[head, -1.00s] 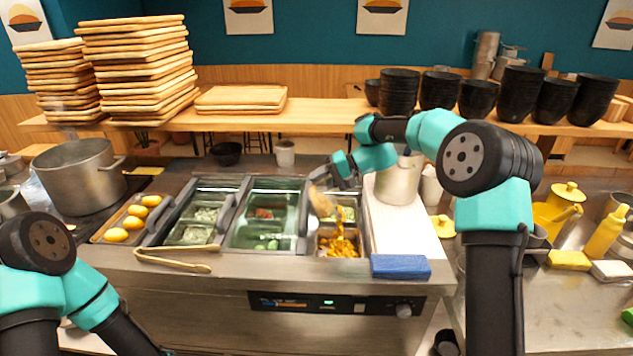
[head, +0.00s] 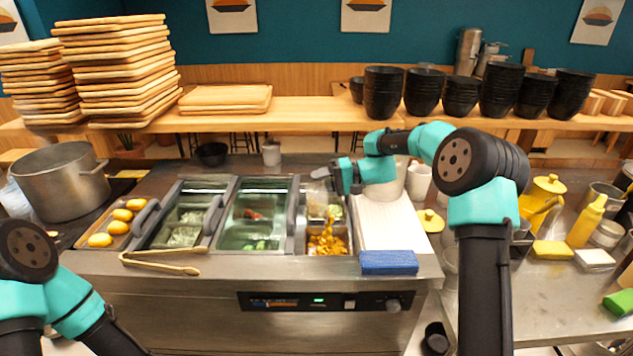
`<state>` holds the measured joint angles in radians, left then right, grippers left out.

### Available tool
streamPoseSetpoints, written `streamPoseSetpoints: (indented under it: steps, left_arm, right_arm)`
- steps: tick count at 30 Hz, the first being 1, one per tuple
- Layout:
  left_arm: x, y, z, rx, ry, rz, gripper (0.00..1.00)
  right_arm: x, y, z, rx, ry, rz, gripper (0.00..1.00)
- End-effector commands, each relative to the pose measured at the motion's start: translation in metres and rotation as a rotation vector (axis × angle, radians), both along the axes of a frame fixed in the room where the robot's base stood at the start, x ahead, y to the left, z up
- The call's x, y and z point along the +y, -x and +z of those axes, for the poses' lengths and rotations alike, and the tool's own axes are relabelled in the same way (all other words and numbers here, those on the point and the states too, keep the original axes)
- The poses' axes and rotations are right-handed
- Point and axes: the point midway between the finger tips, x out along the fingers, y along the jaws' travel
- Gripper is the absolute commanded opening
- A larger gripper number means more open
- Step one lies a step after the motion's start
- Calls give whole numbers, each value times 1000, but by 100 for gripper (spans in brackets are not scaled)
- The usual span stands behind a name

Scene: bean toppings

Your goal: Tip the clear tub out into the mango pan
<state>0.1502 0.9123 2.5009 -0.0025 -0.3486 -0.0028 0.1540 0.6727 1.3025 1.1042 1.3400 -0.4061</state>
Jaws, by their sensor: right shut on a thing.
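The clear tub (head: 318,198) is held over the pan section in the middle of the counter. My right gripper (head: 334,181) is shut on it from the right. The tub looks pale and mostly see-through, and its exact tilt is hard to tell. Orange mango pieces (head: 327,243) lie heaped in the mango pan (head: 349,252), below the tub. A few orange bits show between the tub and the heap. My left arm is at the lower left, and its gripper is out of the frame.
Lidded pans (head: 250,236) sit left of the mango pan, with wooden tongs (head: 160,262) at the front edge. A blue sponge (head: 388,262) lies at front right by a white board (head: 390,225). A large pot (head: 60,180) stands far left.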

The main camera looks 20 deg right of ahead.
Motion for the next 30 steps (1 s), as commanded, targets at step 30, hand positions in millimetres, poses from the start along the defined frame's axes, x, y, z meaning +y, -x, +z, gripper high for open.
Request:
streamPoseSetpoints:
  steps: [30]
  left_arm:
    - [0, 0, 0, 0, 0, 0, 43]
  right_arm:
    - [-36, 6, -5, -52, -291, -2, 0]
